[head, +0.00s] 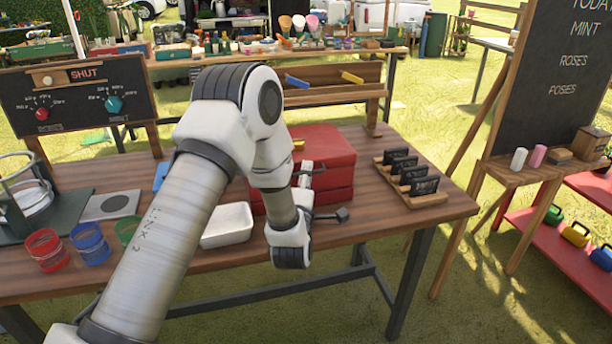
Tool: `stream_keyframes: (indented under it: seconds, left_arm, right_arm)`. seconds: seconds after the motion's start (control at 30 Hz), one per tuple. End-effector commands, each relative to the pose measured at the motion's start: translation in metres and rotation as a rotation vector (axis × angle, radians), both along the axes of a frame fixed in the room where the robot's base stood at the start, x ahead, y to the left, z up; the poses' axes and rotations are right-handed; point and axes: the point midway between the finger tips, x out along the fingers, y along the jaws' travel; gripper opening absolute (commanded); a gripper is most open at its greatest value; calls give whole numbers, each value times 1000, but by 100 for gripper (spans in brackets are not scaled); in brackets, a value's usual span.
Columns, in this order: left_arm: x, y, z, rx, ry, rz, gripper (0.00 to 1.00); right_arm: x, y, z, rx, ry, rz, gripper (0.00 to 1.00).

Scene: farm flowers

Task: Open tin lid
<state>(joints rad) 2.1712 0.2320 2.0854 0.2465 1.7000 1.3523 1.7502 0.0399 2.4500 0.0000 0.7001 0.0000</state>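The red tin (332,150) sits on the wooden table, right of the middle. A seam runs around its side below the top, and the lid looks down. A small yellow piece shows at its upper left, partly behind my arm. My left arm reaches across the table and hides the tin's left part. My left gripper (328,192) is at the tin's front side, with its two fingers spread apart, one higher and one lower. I cannot tell whether a finger touches the tin. My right gripper is not in view.
A white tray (228,224) lies left of the gripper. Red (47,249), blue (90,242) and green (127,231) cups stand at the left. A wooden rack (428,199) with dark packets stands right of the tin. A control board (80,95) reading SHUT stands behind.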

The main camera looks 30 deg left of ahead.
Motion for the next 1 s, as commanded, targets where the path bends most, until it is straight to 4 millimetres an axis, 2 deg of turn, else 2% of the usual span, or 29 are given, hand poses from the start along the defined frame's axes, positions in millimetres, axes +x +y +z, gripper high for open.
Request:
stream_keyframes:
  seconds: [0.07, 0.17, 0.2, 0.47, 0.67, 0.87, 1.0]
  left_arm:
    - [0, 0, 0, 0, 0, 0, 34]
    - [0, 0, 0, 0, 0, 0, 3]
    - [0, 0, -1, 0, 1, 0, 0]
    - [0, 0, 1, -3, 3, 0, 0]
    - [0, 0, 14, -30, 25, -1, 0]
    - [2, 3, 45, -103, 85, 0, 0]
    - [7, 8, 73, -184, 152, 0, 0]
  right_arm:
    - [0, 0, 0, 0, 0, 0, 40]
    - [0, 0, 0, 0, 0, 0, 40]
    - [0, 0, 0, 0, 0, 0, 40]
    - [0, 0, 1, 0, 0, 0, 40]
    - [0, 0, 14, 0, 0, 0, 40]
    - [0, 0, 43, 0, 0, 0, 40]
    - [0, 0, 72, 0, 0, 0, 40]
